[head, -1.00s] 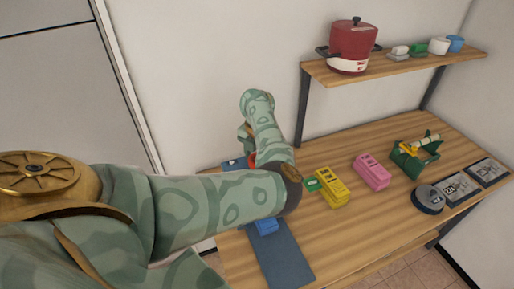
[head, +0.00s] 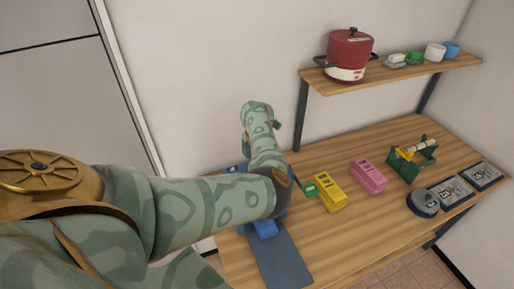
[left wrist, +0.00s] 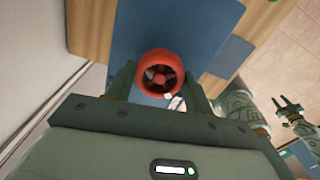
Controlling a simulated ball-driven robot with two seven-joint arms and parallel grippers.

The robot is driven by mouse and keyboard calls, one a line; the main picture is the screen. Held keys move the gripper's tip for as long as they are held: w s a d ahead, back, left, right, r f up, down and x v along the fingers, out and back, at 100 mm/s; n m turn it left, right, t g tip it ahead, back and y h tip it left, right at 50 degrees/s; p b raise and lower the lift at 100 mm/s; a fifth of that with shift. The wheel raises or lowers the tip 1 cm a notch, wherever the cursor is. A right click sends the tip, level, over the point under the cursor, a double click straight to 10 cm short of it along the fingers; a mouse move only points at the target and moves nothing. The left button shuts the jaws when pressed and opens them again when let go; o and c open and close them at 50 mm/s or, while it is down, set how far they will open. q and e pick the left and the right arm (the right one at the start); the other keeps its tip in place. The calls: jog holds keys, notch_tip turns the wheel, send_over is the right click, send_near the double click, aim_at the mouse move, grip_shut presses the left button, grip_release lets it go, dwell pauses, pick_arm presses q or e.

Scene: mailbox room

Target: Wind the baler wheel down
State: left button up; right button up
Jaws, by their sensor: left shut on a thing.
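The red baler wheel (left wrist: 160,73) shows in the left wrist view as a spoked ring over the blue baler (left wrist: 185,30). My left gripper (left wrist: 158,88) is shut on the wheel, with one finger on each side of it. In the head view my left arm hides the gripper and the wheel; only parts of the blue baler (head: 265,229) show around the arm. My right gripper (left wrist: 288,110) shows at the right of the left wrist view, its fingers apart and empty, away from the baler.
On the wooden table (head: 330,240) stand a yellow block (head: 329,192), a pink block (head: 369,175), a green holder (head: 412,165) and a grey round device (head: 422,203). A shelf above bears a red pot (head: 350,55) and cups. The table's front middle is clear.

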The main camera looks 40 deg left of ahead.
pick_arm(q)
jog(key=shift+r, duration=0.1)
jog(key=o, duration=1)
notch_tip(320, 180, up, 16)
jog(key=shift+r+p, duration=0.15)
jog(key=shift+p, duration=0.3)
